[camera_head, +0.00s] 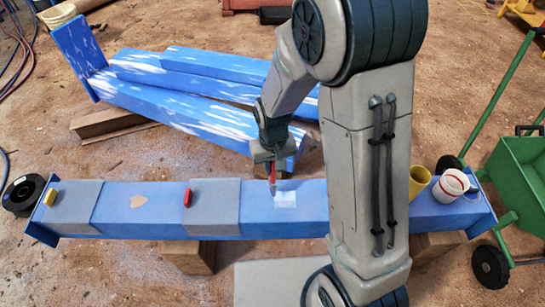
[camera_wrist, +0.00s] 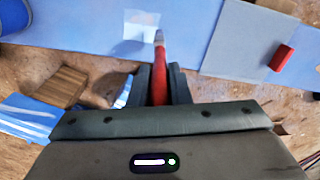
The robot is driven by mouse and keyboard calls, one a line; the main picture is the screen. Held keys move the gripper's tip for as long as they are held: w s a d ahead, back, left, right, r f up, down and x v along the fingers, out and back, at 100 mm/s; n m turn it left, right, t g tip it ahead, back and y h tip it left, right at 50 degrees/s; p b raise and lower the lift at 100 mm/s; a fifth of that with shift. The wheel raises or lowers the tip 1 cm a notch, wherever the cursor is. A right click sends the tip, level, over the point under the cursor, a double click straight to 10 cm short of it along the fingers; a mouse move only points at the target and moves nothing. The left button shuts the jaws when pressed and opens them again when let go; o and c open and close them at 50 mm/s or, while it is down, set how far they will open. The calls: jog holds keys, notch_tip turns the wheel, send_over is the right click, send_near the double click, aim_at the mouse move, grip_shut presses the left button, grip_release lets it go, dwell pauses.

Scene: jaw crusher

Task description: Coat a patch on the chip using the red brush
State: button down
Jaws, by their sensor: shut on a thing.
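My gripper (camera_head: 271,158) is shut on the red brush (camera_head: 272,178), which points down at the blue beam (camera_head: 250,223). The brush (camera_wrist: 161,62) also shows between my fingers (camera_wrist: 158,84) in the wrist view. Its tip is at the edge of a pale, near-square patch (camera_head: 285,200) on the beam, seen in the wrist view too (camera_wrist: 138,26). I cannot tell whether the tip touches the surface. A tan chip (camera_head: 138,201) in the blue paint lies further left, between two grey sheets, apart from the brush.
A grey sheet (camera_head: 213,219) with a red block (camera_head: 187,198) lies left of the brush. Another grey sheet (camera_head: 72,216) bears a yellow block (camera_head: 51,197). Painted beams (camera_head: 180,95) lie behind; a green cart (camera_head: 520,185) stands right.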

jog(key=shift+r+p, duration=1.15)
jog(key=shift+r, duration=0.75)
jog(key=shift+d, duration=0.1)
